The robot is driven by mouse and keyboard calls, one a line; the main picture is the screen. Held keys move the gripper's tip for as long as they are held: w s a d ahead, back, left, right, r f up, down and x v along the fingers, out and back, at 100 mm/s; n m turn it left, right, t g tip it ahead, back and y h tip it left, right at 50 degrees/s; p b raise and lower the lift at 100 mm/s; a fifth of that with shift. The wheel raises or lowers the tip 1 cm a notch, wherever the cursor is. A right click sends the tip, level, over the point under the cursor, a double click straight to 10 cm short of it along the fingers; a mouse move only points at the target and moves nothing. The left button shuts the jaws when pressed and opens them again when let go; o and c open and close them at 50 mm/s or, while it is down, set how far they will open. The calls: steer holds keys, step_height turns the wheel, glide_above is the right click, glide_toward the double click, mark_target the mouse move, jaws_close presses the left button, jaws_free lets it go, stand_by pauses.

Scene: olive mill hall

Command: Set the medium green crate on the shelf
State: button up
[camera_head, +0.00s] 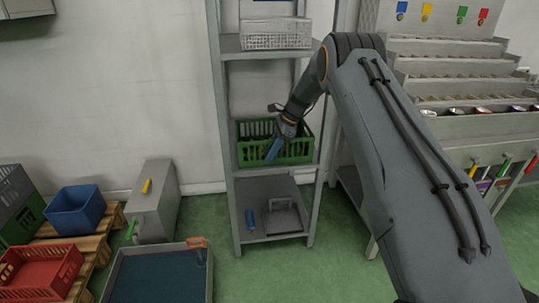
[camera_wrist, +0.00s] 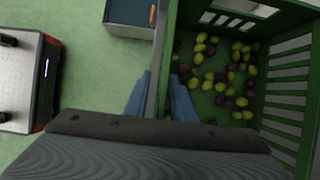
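The green crate (camera_head: 300,150) has slatted sides and stands upright at the middle board of the grey shelf (camera_head: 231,210). In the wrist view, the crate (camera_wrist: 285,105) holds yellow-green and dark olives. My gripper (camera_head: 271,151) reaches down to the crate's front wall. In the wrist view, its two blue fingers (camera_wrist: 160,96) straddle that wall, one outside and one inside, and appear closed on the rim. The contact between the crate's base and the board is hard to see.
A white crate (camera_head: 275,41) sits on the board above. A blue bottle (camera_head: 250,219) and a grey holder (camera_head: 283,218) are on the board below. At left are a blue crate (camera_head: 75,222), a red crate (camera_head: 40,284) and a blue-filled tub (camera_head: 155,275). A stepped rack (camera_head: 450,69) stands right.

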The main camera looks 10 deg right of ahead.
mark_target(272, 141)
steer(key=v, duration=0.7)
steer(key=shift+r, duration=0.15)
